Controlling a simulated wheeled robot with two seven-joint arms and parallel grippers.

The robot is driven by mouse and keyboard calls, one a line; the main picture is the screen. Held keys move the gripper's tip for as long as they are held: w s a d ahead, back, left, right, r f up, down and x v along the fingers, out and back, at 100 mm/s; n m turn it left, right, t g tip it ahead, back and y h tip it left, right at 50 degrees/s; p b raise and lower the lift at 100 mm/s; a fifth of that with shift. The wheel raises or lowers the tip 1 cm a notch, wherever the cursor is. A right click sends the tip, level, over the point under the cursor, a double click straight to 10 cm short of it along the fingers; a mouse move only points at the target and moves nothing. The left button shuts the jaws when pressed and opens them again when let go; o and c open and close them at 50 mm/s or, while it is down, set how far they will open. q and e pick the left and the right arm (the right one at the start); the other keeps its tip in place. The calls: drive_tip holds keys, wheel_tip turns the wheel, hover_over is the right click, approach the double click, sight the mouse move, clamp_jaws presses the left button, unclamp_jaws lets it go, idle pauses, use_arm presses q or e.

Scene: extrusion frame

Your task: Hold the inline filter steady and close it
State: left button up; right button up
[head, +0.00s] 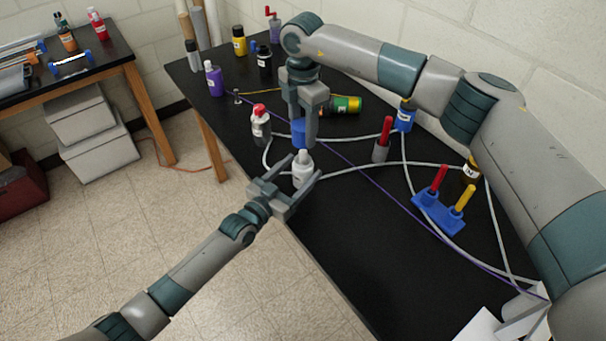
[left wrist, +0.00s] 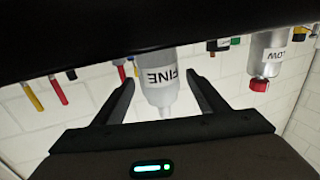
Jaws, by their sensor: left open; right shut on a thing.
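The inline filter (head: 303,174) is a pale, translucent bottle-like body with a narrow tip. It stands upright on the black table near its front edge. The left wrist view, upside down, shows its label "FINE" on the filter body (left wrist: 160,80). My left gripper (head: 304,167) is open, with one finger on each side of the filter; gaps show beside it in the left wrist view (left wrist: 162,80). My right gripper (head: 304,140) points down and is shut on a blue cap (head: 298,130), just above the filter and apparently apart from it. The cap's underside is hidden.
A red-capped bottle (head: 260,124) stands just left of the filter. Grey tubing (head: 345,170) and a purple cord (head: 385,187) run across the table behind it. A blue stand (head: 437,213) with red and yellow rods is to the right.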

sight(303, 151)
use_arm(q)
drive_tip(key=shift+x, duration=1.15)
drive_tip(key=c, duration=1.6)
use_arm(e)
drive_tip(key=shift+f, duration=2.45)
drive_tip(key=shift+f, duration=0.9)
drive_tip(key=shift+f, duration=0.6)
use_arm(q)
clamp_jaws()
